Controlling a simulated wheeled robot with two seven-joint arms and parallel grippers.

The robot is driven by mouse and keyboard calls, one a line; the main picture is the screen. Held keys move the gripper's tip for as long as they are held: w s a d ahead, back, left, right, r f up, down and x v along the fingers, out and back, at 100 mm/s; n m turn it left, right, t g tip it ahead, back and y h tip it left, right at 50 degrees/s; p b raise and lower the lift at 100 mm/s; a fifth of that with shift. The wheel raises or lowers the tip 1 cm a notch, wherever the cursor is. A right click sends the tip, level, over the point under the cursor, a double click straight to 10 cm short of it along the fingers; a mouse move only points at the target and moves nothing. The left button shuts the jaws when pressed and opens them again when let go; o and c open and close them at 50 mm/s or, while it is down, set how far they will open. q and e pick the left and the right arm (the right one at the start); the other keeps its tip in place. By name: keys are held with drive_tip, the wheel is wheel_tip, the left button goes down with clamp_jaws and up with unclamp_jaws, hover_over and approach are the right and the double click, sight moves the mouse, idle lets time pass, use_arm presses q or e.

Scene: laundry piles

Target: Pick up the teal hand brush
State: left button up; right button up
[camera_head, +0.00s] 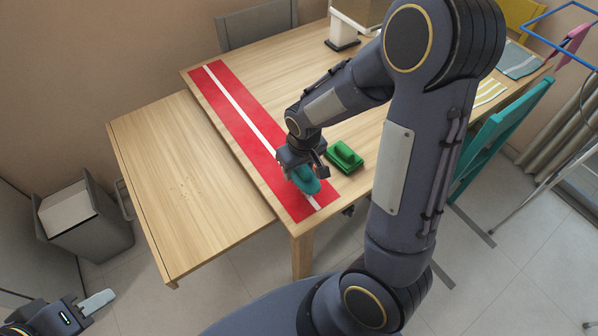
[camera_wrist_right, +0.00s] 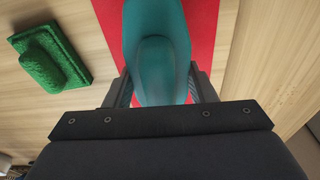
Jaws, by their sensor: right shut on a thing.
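The teal hand brush (camera_head: 306,180) is at the near end of the red runner with a white stripe (camera_head: 240,118). My right gripper (camera_head: 303,172) reaches down from above and is shut on it. In the right wrist view the teal brush (camera_wrist_right: 156,50) fills the space between the two fingers (camera_wrist_right: 160,88), with the red runner (camera_wrist_right: 203,30) behind it. I cannot tell whether the brush touches the runner. My left gripper (camera_head: 98,301) is at the lower left, partly in view, away from the tables; its jaw opening is unclear.
A green brush-like block (camera_head: 345,157) lies just right of the runner, also in the right wrist view (camera_wrist_right: 48,58). A lower wooden table (camera_head: 185,190) adjoins on the left. A grey bin (camera_head: 85,225) stands on the floor. A teal chair (camera_head: 495,135) is at the right.

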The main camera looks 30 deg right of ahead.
drive_tip(key=s+a+r, duration=0.9)
drive_tip(key=a+r, duration=0.1)
drive_tip(key=shift+a+r, duration=0.15)
drive_tip(key=shift+a, duration=0.25)
